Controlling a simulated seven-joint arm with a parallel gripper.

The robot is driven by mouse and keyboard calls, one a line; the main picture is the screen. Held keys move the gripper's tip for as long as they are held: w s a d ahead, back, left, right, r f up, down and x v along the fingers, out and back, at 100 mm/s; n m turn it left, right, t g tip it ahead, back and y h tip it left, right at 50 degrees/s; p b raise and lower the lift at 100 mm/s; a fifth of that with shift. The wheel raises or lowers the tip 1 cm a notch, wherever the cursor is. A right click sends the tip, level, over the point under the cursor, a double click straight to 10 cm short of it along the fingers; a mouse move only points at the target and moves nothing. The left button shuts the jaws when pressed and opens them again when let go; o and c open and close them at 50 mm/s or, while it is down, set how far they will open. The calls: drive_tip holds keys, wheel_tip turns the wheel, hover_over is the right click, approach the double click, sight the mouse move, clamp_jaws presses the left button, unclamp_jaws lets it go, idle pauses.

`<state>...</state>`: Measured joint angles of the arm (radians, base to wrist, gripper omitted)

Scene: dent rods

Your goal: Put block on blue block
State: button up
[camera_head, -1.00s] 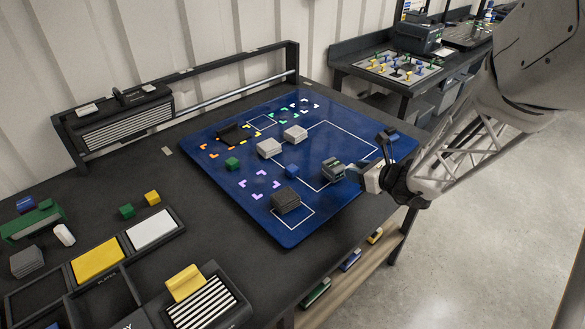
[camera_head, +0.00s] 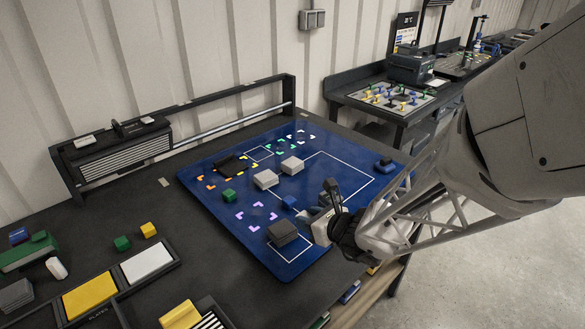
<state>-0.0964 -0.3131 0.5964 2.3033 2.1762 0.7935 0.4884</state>
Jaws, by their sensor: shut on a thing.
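A small blue block (camera_head: 289,202) lies on the blue mat (camera_head: 230,228), just left of my gripper. My gripper (camera_head: 313,212) is low over the front right of the mat, close to the blue block. It is shut on a block, which the fingers and gripper body mostly hide; its colour and any contact with the blue block cannot be told. Another blue block (camera_head: 384,166), with a dark top, is near the mat's right edge.
Two light grey blocks (camera_head: 265,179) (camera_head: 292,165), a green block (camera_head: 229,196) and a dark grey block (camera_head: 282,233) are on the mat. Bins and coloured blocks stand at the left. The mat's middle right is clear.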

idle(0.4)
hover_over(293, 202)
drive_tip(key=shift+f, duration=0.75)
idle(0.4)
drive_tip(key=shift+f, duration=1.75)
drive_tip(key=shift+f, duration=0.15)
drive_tip(key=o, duration=0.9)
drive_tip(key=shift+d+r, duration=0.1)
drive_tip(key=shift+r, duration=0.1)
